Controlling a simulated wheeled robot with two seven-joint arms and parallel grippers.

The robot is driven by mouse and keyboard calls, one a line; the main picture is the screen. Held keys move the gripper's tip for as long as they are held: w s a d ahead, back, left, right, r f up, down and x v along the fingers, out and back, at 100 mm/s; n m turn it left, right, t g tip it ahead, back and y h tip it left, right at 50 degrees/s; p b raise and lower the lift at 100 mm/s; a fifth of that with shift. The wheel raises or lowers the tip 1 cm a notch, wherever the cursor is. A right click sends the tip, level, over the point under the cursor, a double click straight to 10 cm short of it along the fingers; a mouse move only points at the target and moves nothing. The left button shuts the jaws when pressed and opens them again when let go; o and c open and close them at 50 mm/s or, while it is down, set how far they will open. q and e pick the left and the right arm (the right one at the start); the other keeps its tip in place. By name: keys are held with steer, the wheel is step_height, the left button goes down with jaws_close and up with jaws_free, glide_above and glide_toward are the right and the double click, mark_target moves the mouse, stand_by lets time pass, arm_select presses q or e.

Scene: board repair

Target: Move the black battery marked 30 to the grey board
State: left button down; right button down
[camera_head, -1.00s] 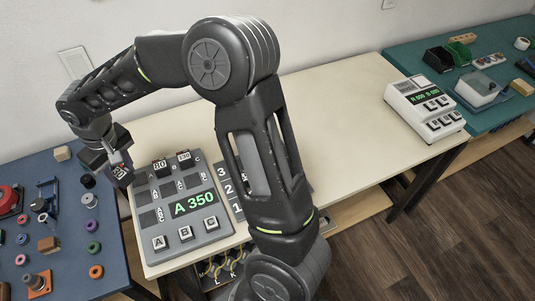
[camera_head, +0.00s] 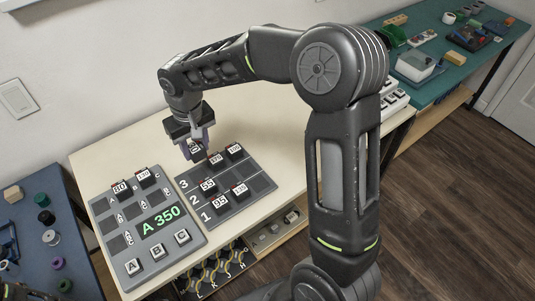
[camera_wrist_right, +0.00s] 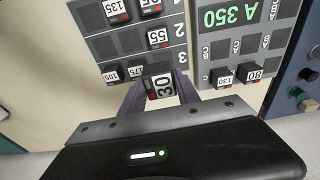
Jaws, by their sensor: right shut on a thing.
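My right gripper (camera_head: 195,152) is shut on the black battery marked 30 (camera_wrist_right: 161,86). In the right wrist view the battery sits between both fingers, its white label facing the camera. In the head view it hangs at the back edge of the dark grey board with rows 1, 2 and 3 (camera_head: 192,211), near the row 3 end. I cannot tell whether it touches the board. Another grey board with a green A 350 display (camera_head: 188,243) lies to the left. My left gripper is not in view.
The numbered board holds several batteries, including 55 (camera_head: 208,186), 95 (camera_head: 220,203) and 105 (camera_head: 235,150). Batteries 80 (camera_head: 122,189) and 130 (camera_head: 145,175) stand on the display board. A blue table (camera_head: 30,205) is at left, a teal one (camera_head: 460,85) at back right.

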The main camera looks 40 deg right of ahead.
steer(key=shift+s+d+n, duration=0.2)
steer(key=shift+d+n, duration=0.2)
steer(key=s+d+f+n+y, duration=0.1)
steer(key=s+d+n, duration=0.4)
steer(key=d+n, duration=0.25)
steer(key=n+g, duration=0.1)
steer(key=n, duration=0.9)
glide_above(258, 184)
steer(key=f, duration=0.2)
steer(key=shift+d+r+m, duration=0.15)
steer(key=shift+r+m, duration=0.1)
step_height(258, 184, down, 9)
steer(key=b, duration=0.6)
steer(key=shift+b, duration=0.4)
steer(key=shift+f+b, duration=0.35)
steer(key=shift+f, duration=0.15)
steer(key=c, duration=0.8)
jaws_free()
